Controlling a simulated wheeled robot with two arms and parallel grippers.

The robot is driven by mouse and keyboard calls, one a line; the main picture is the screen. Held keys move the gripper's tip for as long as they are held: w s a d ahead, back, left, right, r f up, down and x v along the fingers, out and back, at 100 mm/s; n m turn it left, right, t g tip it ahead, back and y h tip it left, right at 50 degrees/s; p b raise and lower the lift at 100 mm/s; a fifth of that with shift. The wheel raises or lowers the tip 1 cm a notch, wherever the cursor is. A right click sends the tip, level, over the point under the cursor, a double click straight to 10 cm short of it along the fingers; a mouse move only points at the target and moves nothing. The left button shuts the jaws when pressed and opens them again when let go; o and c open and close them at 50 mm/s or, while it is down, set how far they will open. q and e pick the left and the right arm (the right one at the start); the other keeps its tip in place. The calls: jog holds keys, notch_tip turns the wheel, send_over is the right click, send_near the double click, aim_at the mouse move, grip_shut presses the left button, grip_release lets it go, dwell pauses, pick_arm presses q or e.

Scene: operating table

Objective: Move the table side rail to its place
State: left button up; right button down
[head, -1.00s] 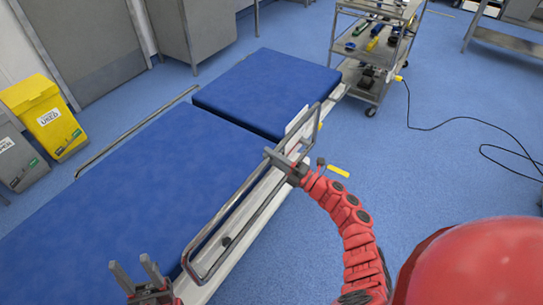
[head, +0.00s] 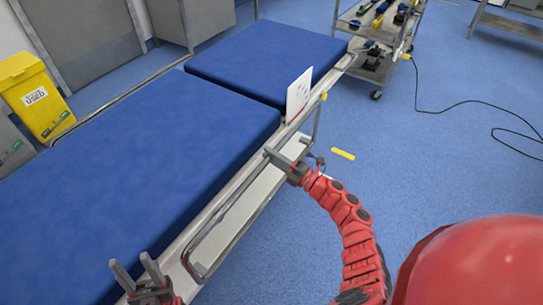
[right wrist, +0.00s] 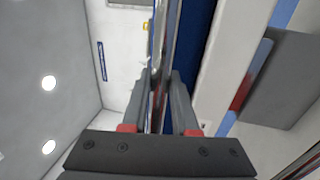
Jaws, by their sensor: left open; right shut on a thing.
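The table side rail (head: 222,212) is a long grey metal loop. In the head view it runs slantwise along the near side of the blue operating table (head: 140,155). In the right wrist view the rail (right wrist: 159,75) passes between the two fingers of my right gripper (right wrist: 158,95). Whether the rail touches the table cannot be told. My left gripper (head: 130,262) is open and empty, near the rail's near end, with its fingers pointing up.
A white card (head: 298,94) stands at the table's near edge, beside the rail's far part. Another rail (head: 120,97) runs along the table's far side. A yellow bin (head: 37,95) stands at left, a tool trolley (head: 375,60) at the back.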

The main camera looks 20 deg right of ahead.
jog(key=shift+s+f, duration=0.1)
jog(key=shift+f, duration=0.3)
jog(key=c, duration=0.7)
grip_release()
jog(key=shift+c, duration=0.2)
jog(key=shift+o, duration=0.3)
jog(key=shift+r, duration=0.1)
jog(key=v, duration=1.7)
jog(key=shift+s, duration=0.15)
jog(key=shift+d, duration=0.1)
